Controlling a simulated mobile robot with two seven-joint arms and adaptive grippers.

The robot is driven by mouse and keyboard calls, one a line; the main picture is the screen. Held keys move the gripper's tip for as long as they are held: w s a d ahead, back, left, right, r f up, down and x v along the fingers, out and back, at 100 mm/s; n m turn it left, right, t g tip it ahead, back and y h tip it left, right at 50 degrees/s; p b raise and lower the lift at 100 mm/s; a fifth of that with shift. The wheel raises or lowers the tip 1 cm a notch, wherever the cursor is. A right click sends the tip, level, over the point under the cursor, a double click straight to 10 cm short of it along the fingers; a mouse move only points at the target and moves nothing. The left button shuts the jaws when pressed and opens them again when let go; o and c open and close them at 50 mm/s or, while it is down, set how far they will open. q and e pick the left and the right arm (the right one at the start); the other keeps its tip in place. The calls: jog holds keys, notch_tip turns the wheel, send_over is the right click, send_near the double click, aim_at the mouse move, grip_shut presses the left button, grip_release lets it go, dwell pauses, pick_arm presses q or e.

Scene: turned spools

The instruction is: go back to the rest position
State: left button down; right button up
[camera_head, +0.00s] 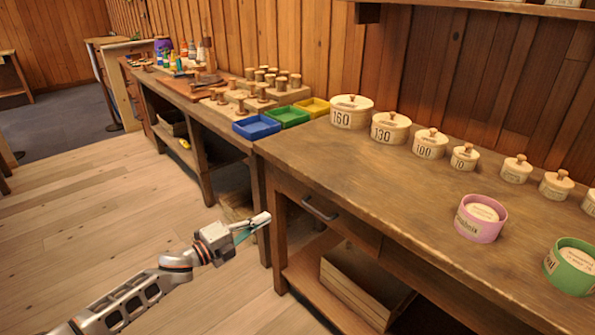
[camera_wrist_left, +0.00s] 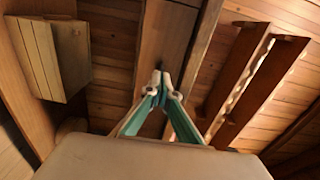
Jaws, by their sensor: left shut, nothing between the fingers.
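My left gripper (camera_head: 262,221) is in front of the wooden workbench, beside its left front leg and below the top's edge. In the left wrist view its two teal fingers (camera_wrist_left: 161,78) meet at the tips with nothing between them. The left arm reaches in from the bottom left over the plank floor. My right gripper is not in view.
The workbench (camera_head: 330,165) holds a row of numbered round boxes, a pink tub (camera_head: 481,217) and a green tub (camera_head: 571,266). A farther bench carries blue (camera_head: 256,127), green (camera_head: 287,116) and yellow trays and wooden spools. The floor (camera_head: 90,220) at left is clear.

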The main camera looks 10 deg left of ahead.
pick_arm(q)
jog(key=s+d+f+n+y+p, duration=0.2)
jog(key=s+f+n+p, duration=0.15)
jog(key=s+n, duration=0.4)
jog(key=s+d+f+n+y+p, duration=0.25)
jog(key=s+f+n, duration=0.2)
jog(key=s, duration=0.65)
jog(key=s+a+f+n+g+y+p, duration=0.1)
jog(key=s+n, duration=0.3)
jog(key=s, duration=0.7)
jog(key=s+a+f+n+g+y+p, duration=0.1)
jog(key=s+n, duration=0.4)
jog(key=s, duration=0.6)
notch_tip(320, 180, down, 2)
jog(key=shift+s+a+f+g+y+p, duration=0.15)
jog(key=shift+s+a+g+y+p, duration=0.15)
jog(key=shift+g+y+p, duration=0.6)
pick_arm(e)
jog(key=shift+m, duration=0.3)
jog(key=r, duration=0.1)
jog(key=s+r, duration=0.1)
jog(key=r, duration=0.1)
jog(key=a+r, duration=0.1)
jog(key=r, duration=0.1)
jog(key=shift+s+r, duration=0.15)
